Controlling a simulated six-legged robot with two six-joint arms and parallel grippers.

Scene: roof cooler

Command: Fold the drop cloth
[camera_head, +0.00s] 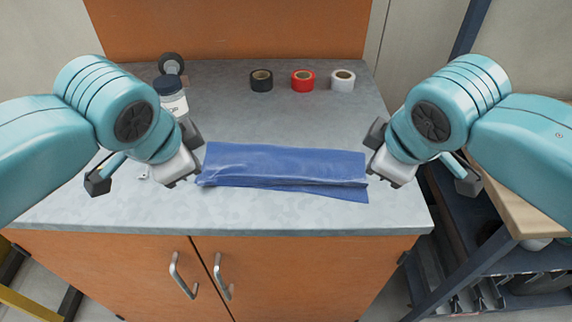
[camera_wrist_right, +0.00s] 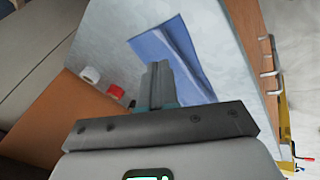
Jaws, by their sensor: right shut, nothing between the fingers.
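The blue drop cloth (camera_head: 285,163) lies on the grey countertop as a long narrow folded strip. Its lower layer shows along the front edge and at the front right corner. My left gripper (camera_head: 190,158) is at the cloth's left end; its fingers are too hidden to tell their opening. My right gripper (camera_head: 378,158) is at the right end, shut and empty. In the right wrist view its closed fingers (camera_wrist_right: 157,82) appear in front of the cloth (camera_wrist_right: 178,55), covering part of it. I cannot tell whether either gripper touches the cloth.
Black (camera_head: 261,81), red (camera_head: 303,81) and white (camera_head: 343,79) tape rolls stand at the back of the countertop (camera_head: 220,210). A dark-lidded jar (camera_head: 173,100) is behind my left gripper. A wooden-topped bench (camera_head: 515,205) stands right. The counter between cloth and tape is clear.

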